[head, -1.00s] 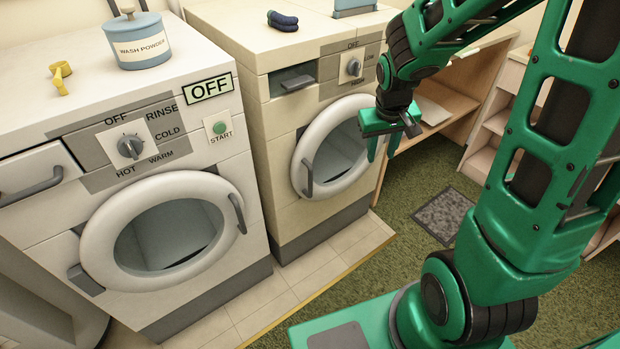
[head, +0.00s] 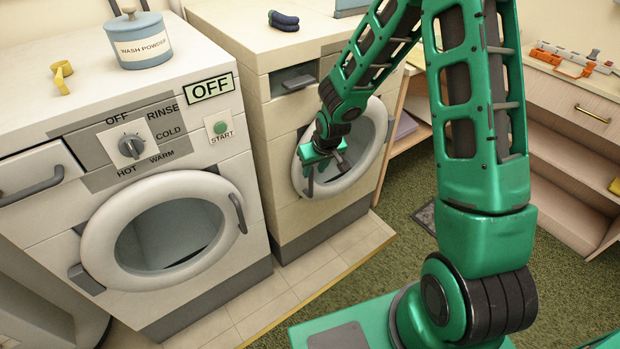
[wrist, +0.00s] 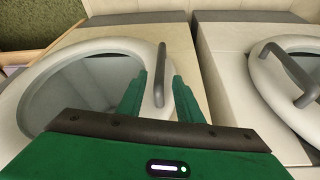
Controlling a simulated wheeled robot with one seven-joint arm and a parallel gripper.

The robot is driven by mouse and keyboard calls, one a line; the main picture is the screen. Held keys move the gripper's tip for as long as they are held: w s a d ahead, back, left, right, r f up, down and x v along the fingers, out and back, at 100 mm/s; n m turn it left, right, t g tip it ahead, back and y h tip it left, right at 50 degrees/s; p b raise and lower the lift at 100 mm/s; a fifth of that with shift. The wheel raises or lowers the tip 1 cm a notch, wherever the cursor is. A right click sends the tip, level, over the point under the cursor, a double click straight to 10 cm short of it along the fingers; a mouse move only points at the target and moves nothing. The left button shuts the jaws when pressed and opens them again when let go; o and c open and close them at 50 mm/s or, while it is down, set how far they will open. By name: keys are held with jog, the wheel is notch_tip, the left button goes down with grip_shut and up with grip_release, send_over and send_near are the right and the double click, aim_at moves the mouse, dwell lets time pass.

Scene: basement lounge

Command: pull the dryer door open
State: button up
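The dryer (head: 284,165) is the cream machine right of the washer in the head view. Its round door (head: 378,145) looks closed, with a pale ring around a grey window; my gripper and arm hide part of it. The door also shows at left in the wrist view (wrist: 22,92). The grey door handle (wrist: 160,65) stands between the two green fingers of my gripper (wrist: 160,78). The fingers are spread, with a gap visible to the left of the handle; contact on the right is unclear. In the head view my gripper (head: 318,168) is at the door's left side.
The washer (head: 60,245) stands close on the left, its round door and handle (head: 238,213) facing out. It also shows at right in the wrist view. Green carpet (head: 385,240) lies in front. A wooden shelf unit (head: 560,160) stands at right.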

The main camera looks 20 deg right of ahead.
aim_at(312, 174)
jog(key=shift+x, duration=3.4)
grip_shut()
